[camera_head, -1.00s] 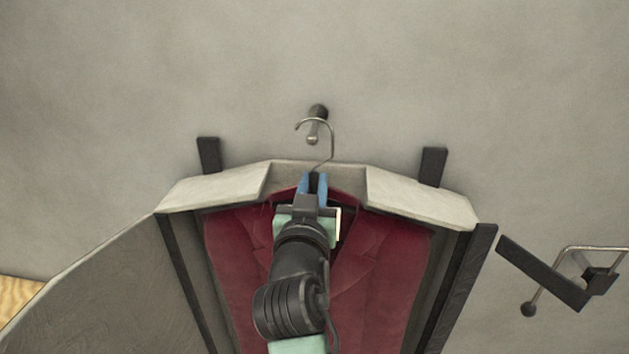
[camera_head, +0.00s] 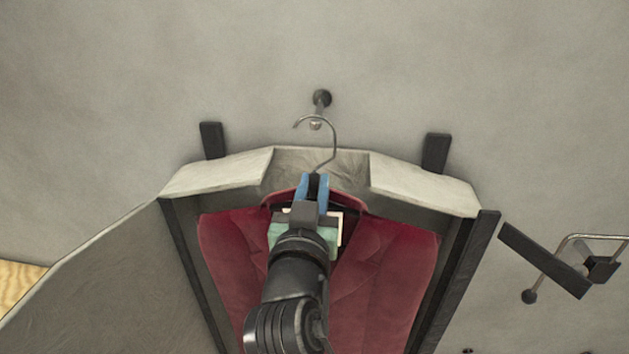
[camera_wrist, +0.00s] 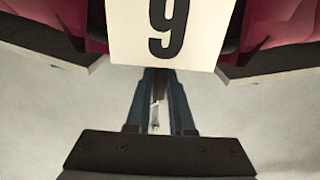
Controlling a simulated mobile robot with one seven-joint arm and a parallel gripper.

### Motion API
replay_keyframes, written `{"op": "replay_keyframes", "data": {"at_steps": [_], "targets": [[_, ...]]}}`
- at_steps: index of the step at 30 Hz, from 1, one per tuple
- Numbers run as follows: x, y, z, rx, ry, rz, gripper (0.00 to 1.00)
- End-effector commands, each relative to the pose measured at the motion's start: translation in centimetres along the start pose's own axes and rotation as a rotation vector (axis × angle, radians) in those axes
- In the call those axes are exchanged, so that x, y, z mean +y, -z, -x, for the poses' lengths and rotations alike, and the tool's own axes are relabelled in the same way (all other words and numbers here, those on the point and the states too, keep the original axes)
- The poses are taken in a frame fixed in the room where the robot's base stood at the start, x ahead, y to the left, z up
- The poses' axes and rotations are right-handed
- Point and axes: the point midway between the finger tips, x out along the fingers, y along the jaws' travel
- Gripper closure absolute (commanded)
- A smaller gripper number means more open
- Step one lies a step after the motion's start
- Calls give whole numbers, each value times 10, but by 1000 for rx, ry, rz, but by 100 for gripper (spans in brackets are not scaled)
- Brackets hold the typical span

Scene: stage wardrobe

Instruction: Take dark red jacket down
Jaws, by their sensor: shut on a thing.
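The dark red jacket (camera_head: 385,275) hangs on a hanger in the middle of the head view, framed by a grey panelled surround. The hanger's metal hook (camera_head: 333,140) rises above the collar, its open tip near the wall peg (camera_head: 321,99). Whether hook and peg touch, I cannot tell. My gripper (camera_head: 313,184) has blue fingers and is shut on the hanger's neck, just below the hook. In the wrist view the fingers (camera_wrist: 158,100) close around a thin metal piece. A white tag with a black 9 (camera_wrist: 172,30) hangs there. My arm hides the jacket's middle.
The grey surround (camera_head: 215,172) has angled top panels and dark posts close on both sides of the jacket. A dark bar with a metal bracket (camera_head: 545,260) juts out at the right. The wall above the peg is bare.

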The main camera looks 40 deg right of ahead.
Motion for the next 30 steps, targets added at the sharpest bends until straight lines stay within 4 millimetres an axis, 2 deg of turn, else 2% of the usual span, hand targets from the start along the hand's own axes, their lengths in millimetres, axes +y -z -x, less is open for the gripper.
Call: {"op": "replay_keyframes", "data": {"at_steps": [19, 30], "targets": [[0, 3, 30, 8, 2, -1, 100], [0, 3, 33, 8, 1, -1, 100]]}}
